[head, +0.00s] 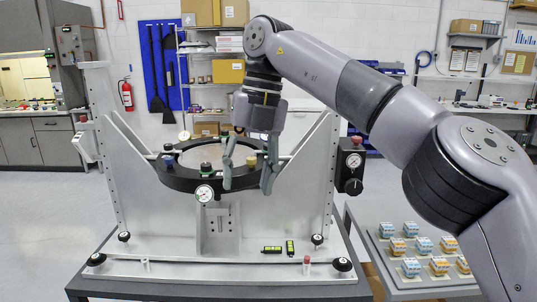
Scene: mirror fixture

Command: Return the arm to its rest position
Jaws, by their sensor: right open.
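My right arm comes in from the right and arches over the fixture. My right gripper (248,178) points down, open, at the front right part of the black mirror ring (178,180). Its fingers overlap the ring's rim in the picture; I cannot tell whether they touch it. My left gripper is not in view.
A gauge box (350,165) is on the fixture's right side. A tray (386,259) with several blue and orange blocks stands at the lower right. A fire extinguisher (127,95) hangs on the back wall.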

